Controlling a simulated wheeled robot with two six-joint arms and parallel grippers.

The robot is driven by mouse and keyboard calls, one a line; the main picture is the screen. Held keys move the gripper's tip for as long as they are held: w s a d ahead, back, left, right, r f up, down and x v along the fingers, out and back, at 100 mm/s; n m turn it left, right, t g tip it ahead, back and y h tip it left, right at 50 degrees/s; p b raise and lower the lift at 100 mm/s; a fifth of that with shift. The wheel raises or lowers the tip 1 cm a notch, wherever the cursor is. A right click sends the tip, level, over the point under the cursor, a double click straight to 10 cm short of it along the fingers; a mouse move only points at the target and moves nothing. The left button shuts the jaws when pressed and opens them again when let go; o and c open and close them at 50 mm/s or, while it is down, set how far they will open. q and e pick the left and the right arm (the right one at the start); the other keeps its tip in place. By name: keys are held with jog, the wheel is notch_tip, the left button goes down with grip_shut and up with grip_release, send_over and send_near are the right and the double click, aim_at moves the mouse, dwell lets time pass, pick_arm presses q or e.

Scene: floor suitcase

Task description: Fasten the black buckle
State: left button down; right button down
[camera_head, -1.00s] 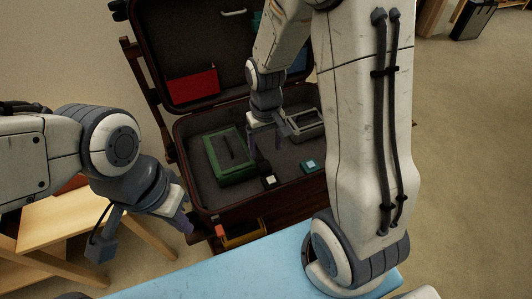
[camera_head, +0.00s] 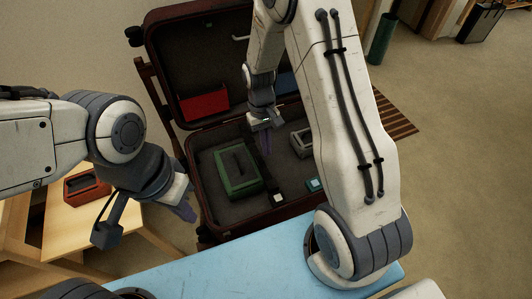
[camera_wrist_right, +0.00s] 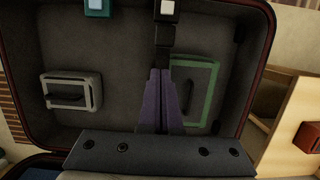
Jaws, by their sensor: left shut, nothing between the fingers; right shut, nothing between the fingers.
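The open suitcase (camera_head: 222,207) lies on the floor. A black strap piece with a white square, probably the black buckle (camera_head: 276,187), lies on its base, right of a green case. In the right wrist view the black piece (camera_wrist_right: 164,38) is just beyond my fingertips, with the white square at the top edge. I cannot tell whether its parts are joined. My right gripper (camera_head: 266,146) is shut and empty over the suitcase; its purple fingers (camera_wrist_right: 160,75) are together. My left gripper (camera_head: 187,212) is shut and empty outside the suitcase's front left.
Inside the suitcase are the green case (camera_head: 228,186), a grey frame-like item (camera_head: 302,141) and a teal block (camera_head: 313,184). A red item (camera_head: 204,103) sits in the raised lid. A red box (camera_head: 87,188) stands on a wooden table at left. A blue surface (camera_head: 230,265) is in front.

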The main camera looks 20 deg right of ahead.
aim_at(269, 178)
jog(key=x, duration=1)
jog(key=shift+w+a+f+b, duration=0.1)
jog(key=shift+w+a+b, duration=0.1)
jog(key=shift+b, duration=0.2)
pick_arm(q)
jog(key=shift+w+a, duration=0.15)
pick_arm(e)
jog(key=shift+d, duration=0.1)
